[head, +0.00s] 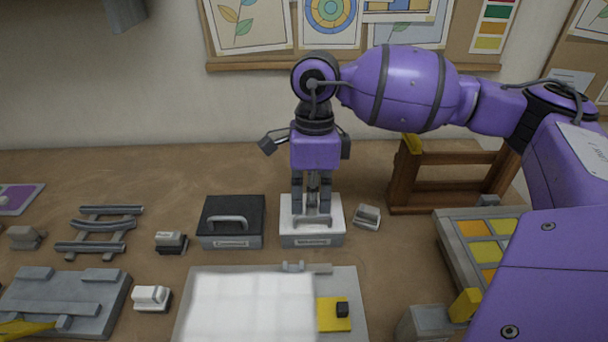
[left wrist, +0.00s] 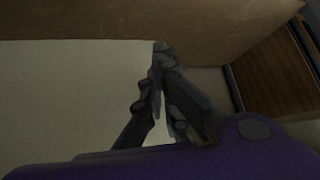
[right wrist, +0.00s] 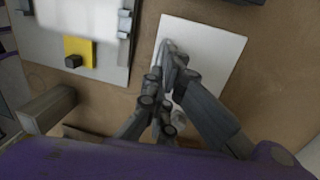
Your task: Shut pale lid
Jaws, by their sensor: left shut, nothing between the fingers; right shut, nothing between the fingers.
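The pale box (head: 289,239) stands on the bench, a label on its front. Its pale lid (head: 336,205) looks flat on top, level like the dark box's lid beside it; I cannot tell whether a small gap is left. In the right wrist view the lid (right wrist: 217,50) is a plain white rectangle. My right gripper (head: 311,210) points down over the lid, fingers shut and empty, hiding part of it; I cannot tell whether the tips touch it. In the right wrist view its fingertips (right wrist: 168,48) lie over the lid. My left gripper (left wrist: 160,50) is shut and empty, away from the boxes.
A dark box (head: 232,210) with a handle stands just left of the pale box. A small grey-white block (head: 367,217) sits close on its right. A board with a white sheet (head: 250,305) lies in front. A wooden frame (head: 440,195) and a tray of coloured tiles (head: 450,243) are at right.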

